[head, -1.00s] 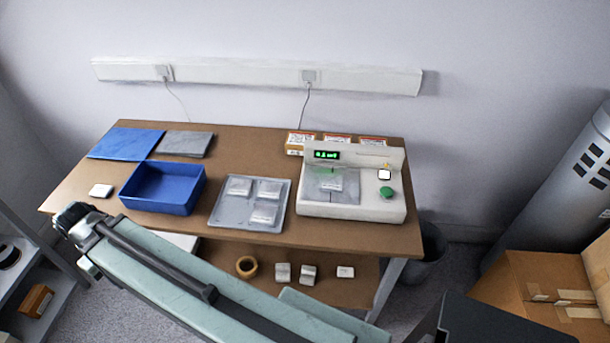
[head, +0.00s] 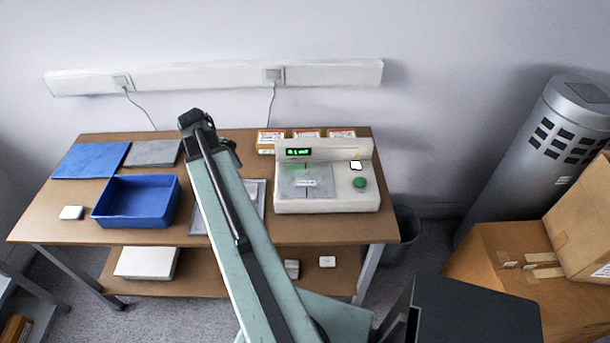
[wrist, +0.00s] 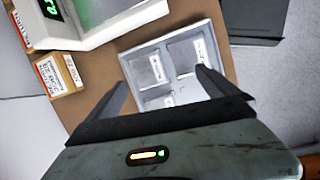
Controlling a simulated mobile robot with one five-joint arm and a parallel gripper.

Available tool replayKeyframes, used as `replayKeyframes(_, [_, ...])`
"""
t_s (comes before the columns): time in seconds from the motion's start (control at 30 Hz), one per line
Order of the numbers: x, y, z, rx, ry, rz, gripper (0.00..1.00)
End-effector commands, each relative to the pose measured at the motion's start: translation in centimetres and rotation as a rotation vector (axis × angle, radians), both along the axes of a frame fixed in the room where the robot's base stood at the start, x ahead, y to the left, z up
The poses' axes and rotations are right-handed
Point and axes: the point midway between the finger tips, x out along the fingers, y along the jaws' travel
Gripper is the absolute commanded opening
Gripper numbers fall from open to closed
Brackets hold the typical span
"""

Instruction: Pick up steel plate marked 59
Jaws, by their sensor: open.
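Several flat grey plates with white labels lie in a grey tray (wrist: 213,40) in the wrist view, among them an upper-left plate (wrist: 146,75) and an upper-right plate (wrist: 181,57). I cannot read a 59 on any label. In the head view my arm covers most of the tray (head: 261,199). My gripper (wrist: 163,78) is open and empty, its fingers spread across the view of the tray.
A blue bin (head: 136,218) and a small white block (head: 71,212) are on the left. Blue and grey sheets (head: 152,153) lie behind the bin. Small labelled boxes (head: 268,141) stand behind the instrument. Cardboard boxes (head: 510,265) are at the right.

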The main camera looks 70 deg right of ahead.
Motion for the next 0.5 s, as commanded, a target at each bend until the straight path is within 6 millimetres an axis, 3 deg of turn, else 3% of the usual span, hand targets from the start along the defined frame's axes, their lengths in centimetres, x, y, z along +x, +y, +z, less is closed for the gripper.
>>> replayKeyframes(0.03, [-3.5, -3.7, 0.9, 0.007, 0.034, 0.002, 0.98])
replayKeyframes(0.1, [-8.1, -7.3, 1.5, 0.022, 0.081, 0.028, 0.98])
replayKeyframes(0.2, [-13.1, -10.4, 2.1, 0.046, 0.130, 0.055, 0.98])
replayKeyframes(0.3, [-15.8, -11.8, 2.3, 0.062, 0.157, 0.072, 0.98])
replayKeyframes(0.5, [-16.6, -12.1, 1.8, 0.068, 0.164, 0.081, 0.98])
